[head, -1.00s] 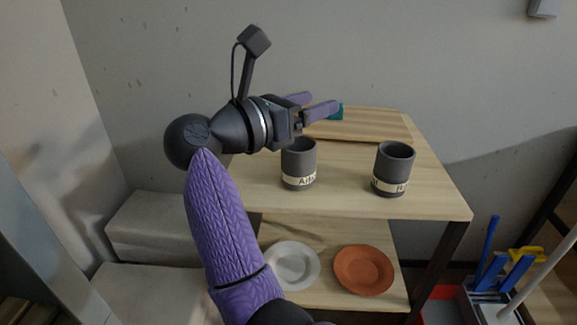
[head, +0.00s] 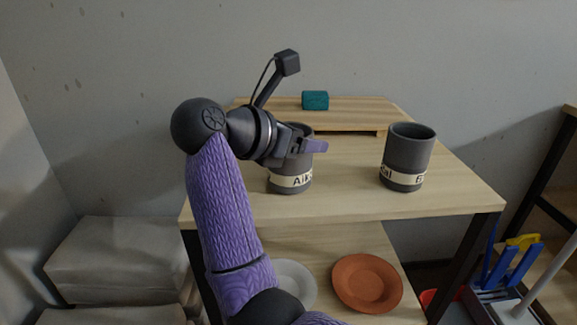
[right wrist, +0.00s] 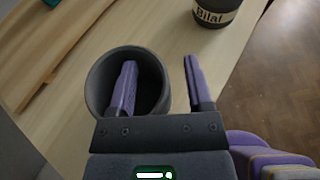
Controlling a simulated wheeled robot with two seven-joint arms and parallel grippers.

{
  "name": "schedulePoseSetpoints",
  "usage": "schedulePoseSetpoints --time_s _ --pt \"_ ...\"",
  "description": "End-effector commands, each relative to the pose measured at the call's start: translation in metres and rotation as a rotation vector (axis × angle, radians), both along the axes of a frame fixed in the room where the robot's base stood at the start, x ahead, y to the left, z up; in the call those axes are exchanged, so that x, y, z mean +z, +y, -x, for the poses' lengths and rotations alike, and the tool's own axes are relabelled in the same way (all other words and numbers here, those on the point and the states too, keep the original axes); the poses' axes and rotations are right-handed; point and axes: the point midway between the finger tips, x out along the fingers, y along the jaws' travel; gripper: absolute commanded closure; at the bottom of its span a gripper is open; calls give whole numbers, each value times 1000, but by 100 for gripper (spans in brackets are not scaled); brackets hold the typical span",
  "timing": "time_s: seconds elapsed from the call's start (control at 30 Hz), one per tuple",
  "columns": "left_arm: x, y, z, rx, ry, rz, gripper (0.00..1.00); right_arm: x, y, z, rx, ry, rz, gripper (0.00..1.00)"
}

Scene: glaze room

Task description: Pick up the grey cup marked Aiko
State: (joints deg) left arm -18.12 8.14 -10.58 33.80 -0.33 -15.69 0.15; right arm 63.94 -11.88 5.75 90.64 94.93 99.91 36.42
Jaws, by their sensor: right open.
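The grey cup marked Aiko (head: 290,180) stands upright near the front left of the wooden table top, its upper part partly hidden by my right gripper (head: 308,147). In the right wrist view the cup (right wrist: 98,82) lies under the open fingers of the right gripper (right wrist: 160,62). One finger is over or in the cup's mouth and the other is outside its right side, with the wall between them. I cannot tell whether either finger touches it. My left gripper is not in view.
A second grey cup (head: 408,155) stands to the right; its label reads Bilal in the right wrist view (right wrist: 215,17). Behind are a raised wooden board (head: 350,115) and a teal block (head: 315,100). A white plate (head: 295,280) and a terracotta plate (head: 367,283) lie on the lower shelf.

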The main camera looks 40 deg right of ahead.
Motion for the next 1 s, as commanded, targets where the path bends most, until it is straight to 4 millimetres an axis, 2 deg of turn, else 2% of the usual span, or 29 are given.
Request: schedulePoseSetpoints --time_s 0.07,0.3,0.37,0.4,1.0 --pt "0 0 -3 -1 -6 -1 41 1 0 0 0 0 0 35" --pt "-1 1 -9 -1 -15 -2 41 1 0 0 0 0 0 84" --pt "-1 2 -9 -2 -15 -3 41 1 0 0 0 0 0 97" --pt "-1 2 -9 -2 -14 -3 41 1 0 0 0 0 0 100" --pt "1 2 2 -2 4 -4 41 0 0 0 -1 1 0 100"
